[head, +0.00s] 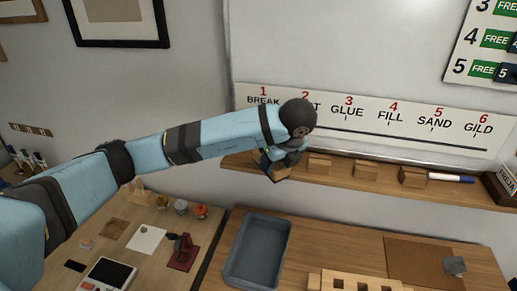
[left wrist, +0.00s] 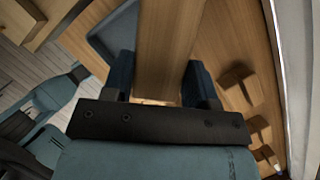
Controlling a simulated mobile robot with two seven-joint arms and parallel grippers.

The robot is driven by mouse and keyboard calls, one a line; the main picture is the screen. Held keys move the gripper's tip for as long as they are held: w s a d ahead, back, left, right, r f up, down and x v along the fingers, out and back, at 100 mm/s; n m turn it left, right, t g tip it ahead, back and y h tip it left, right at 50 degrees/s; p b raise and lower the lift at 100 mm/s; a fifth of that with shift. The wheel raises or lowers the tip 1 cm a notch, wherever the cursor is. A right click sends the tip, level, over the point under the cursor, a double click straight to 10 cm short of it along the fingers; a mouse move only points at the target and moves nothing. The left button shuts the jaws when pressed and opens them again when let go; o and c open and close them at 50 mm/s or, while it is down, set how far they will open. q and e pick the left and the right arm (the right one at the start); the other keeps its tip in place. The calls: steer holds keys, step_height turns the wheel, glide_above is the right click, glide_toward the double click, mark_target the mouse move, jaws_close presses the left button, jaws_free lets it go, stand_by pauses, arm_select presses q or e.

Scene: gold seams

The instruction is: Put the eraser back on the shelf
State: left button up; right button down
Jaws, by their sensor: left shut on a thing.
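My left gripper (head: 274,170) is at the left end of the wall shelf (head: 462,189), in front of the whiteboard's lower edge. It is shut on the eraser, a wood-coloured block (left wrist: 170,50) that lies between the two fingers in the left wrist view. In the head view the gripper and wrist mostly hide the eraser, and only a small tan part shows. I cannot tell whether it touches the shelf. My right gripper is not in view.
A numbered label strip (head: 375,140) is above. Below, the table holds a grey tray (head: 283,229) and a slotted wooden rack (head: 360,283).

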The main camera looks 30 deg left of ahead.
arm_select(q)
steer(key=a, duration=0.1)
steer(key=w+a, duration=0.1)
steer(key=a, duration=0.1)
steer(key=w+a, duration=0.1)
steer(key=shift+w+a, duration=0.15)
steer(key=shift+w, duration=0.1)
steer(key=a, duration=0.1)
steer(key=w+a+p, duration=0.1)
steer(key=a, duration=0.1)
steer(key=shift+w+f+p, duration=0.25)
steer(key=shift+w+p, duration=0.05)
steer(key=shift+p, duration=0.05)
steer(key=shift+f, duration=0.4)
steer(key=shift+d+f+b, duration=0.15)
steer(key=shift+f+b, duration=0.15)
steer(key=o, duration=0.8)
steer(key=shift+r, duration=0.1)
